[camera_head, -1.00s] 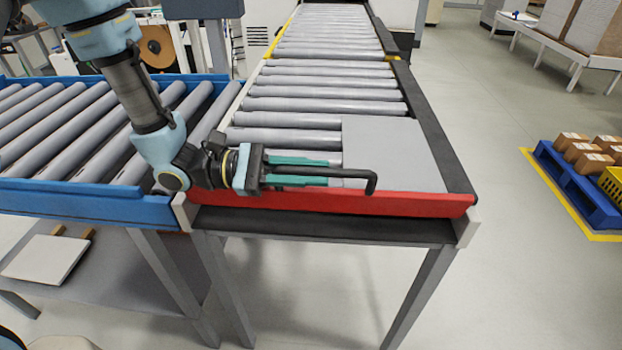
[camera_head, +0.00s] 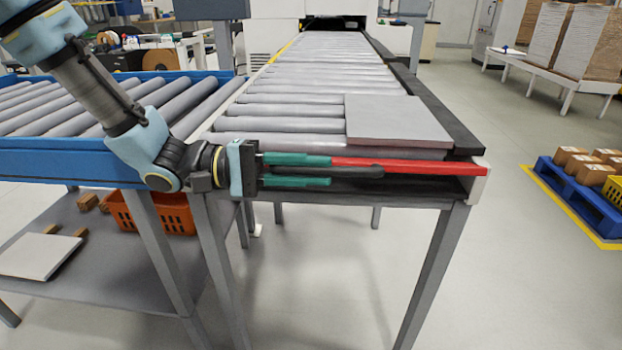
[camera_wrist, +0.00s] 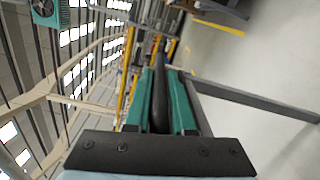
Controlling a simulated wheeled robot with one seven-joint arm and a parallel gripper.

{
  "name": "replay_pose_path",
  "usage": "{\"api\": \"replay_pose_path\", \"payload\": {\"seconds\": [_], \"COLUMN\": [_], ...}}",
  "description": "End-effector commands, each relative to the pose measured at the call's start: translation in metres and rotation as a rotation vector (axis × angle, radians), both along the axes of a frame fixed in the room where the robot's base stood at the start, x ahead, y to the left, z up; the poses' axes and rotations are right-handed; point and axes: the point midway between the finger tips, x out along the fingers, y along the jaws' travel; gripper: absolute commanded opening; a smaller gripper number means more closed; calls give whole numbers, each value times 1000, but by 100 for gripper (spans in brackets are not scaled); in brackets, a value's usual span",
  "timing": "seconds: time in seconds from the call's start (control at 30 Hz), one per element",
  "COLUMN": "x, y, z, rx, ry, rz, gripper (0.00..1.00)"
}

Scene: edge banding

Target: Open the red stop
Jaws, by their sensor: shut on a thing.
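The red stop (camera_head: 430,167) shows as a thin red bar across the front end of the roller conveyor, with a dark gap below it. Its left part is hidden behind my gripper. My gripper (camera_head: 330,170) is at the left half of this end, its green fingers level and pointing right. They are shut on a black handle (camera_head: 365,172), whose end sticks out past the fingertips just below the red bar. The wrist view shows the dark handle (camera_wrist: 160,90) between the two green fingers. I cannot tell how the handle joins the stop.
A flat grey panel (camera_head: 396,119) lies on the conveyor rollers (camera_head: 290,108) just behind the stop. A blue-framed roller conveyor (camera_head: 60,158) stands on the left, with an orange crate (camera_head: 165,212) on the shelf below. Open floor lies in front and right, up to a blue pallet (camera_head: 575,190).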

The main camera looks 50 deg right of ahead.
Motion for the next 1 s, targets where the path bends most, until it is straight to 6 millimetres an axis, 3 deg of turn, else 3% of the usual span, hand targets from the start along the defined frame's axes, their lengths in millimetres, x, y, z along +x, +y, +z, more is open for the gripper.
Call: {"api": "replay_pose_path", "payload": {"seconds": [0.03,0.3,0.93,0.97,1.0], "x": [1,0,0,0,0], "y": [0,1,2,2,2], "z": [-9,-19,-22,-22,-21], "rx": [-24,-43,-40,-40,-40], "ry": [-20,-35,-32,-32,-32], "rz": [4,5,4,4,4], "gripper": [0,0,0,24,28]}}
